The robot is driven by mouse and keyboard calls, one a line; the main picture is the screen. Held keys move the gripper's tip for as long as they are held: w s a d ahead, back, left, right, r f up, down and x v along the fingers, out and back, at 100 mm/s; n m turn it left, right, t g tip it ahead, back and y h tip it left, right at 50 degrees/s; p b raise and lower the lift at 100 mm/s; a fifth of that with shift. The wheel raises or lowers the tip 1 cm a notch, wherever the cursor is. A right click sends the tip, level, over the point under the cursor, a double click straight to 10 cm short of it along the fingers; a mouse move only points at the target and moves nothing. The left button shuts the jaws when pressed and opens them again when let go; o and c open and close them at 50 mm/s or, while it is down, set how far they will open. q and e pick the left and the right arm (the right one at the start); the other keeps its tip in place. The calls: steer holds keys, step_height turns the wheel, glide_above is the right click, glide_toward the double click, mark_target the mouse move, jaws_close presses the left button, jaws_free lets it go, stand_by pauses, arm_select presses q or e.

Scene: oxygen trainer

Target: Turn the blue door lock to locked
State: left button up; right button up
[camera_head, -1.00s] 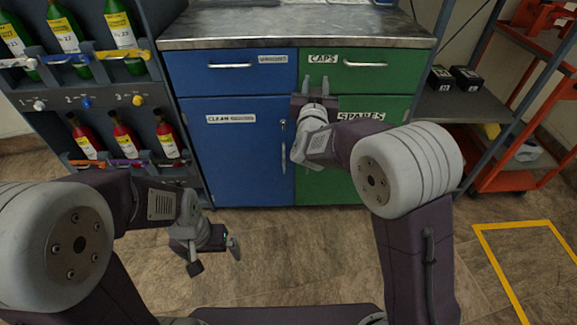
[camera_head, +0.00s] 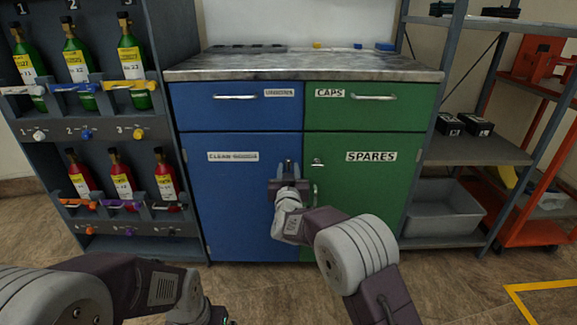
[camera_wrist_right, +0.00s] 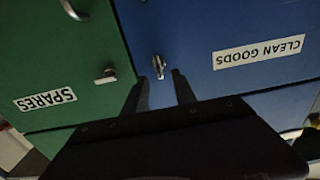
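The blue door (camera_head: 235,205) is shut, with its small metal lock (camera_wrist_right: 158,66) near the edge beside the green door. In the right wrist view, which is upside down, the lock's thumb-piece looks roughly vertical. My right gripper (camera_head: 289,168) is in front of the lock and mostly hides it in the head view. Its two dark fingers are apart in the right wrist view (camera_wrist_right: 160,77), and the lock shows between and just beyond their tips. I cannot tell whether they touch it. My left gripper (camera_head: 215,317) is low at the bottom edge, partly cut off.
The green door (camera_head: 365,200) has its own lock (camera_head: 318,162), with a horizontal thumb-piece, close to the right of my right gripper. Drawers with handles (camera_head: 236,97) sit above. A bottle rack (camera_head: 150,60) stands left; shelves with a grey bin (camera_head: 440,208) stand right.

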steer(key=shift+w+f, duration=0.2)
steer(key=shift+w, duration=0.75)
steer(key=shift+w+r, duration=0.1)
steer(key=shift+w, duration=0.1)
jaws_close()
arm_select(q)
steer(key=shift+f, duration=0.65)
